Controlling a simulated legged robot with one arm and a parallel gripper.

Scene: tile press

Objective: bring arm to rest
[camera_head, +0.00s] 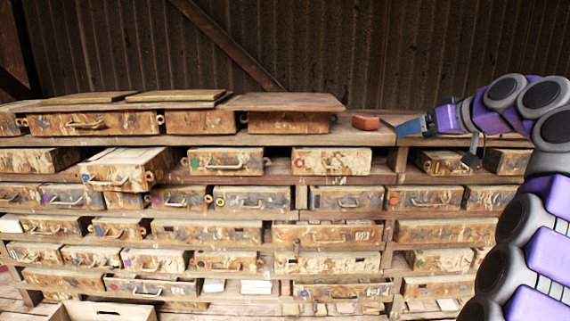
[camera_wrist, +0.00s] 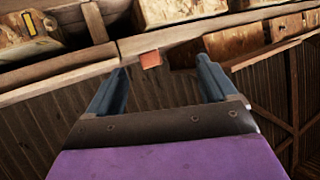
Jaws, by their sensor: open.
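My gripper (camera_head: 404,128) is at the end of my purple and grey arm, in the right part of the head view. It is held out at about the height of the rack's top shelf. In the wrist view my gripper (camera_wrist: 162,80) shows two blue fingers spread wide apart with nothing held between them. A small orange-red block (camera_head: 366,123) lies on the top shelf just left of my fingertips in the head view. The block (camera_wrist: 151,59) also shows beyond the fingers in the wrist view, apart from both.
A wooden rack (camera_head: 300,198) holds several rows of worn metal cases. One case (camera_head: 125,168) sticks out at the left. Flat boards (camera_head: 282,102) lie on top. A corrugated wall (camera_head: 330,45) stands behind. An open box (camera_head: 105,311) is at the bottom left.

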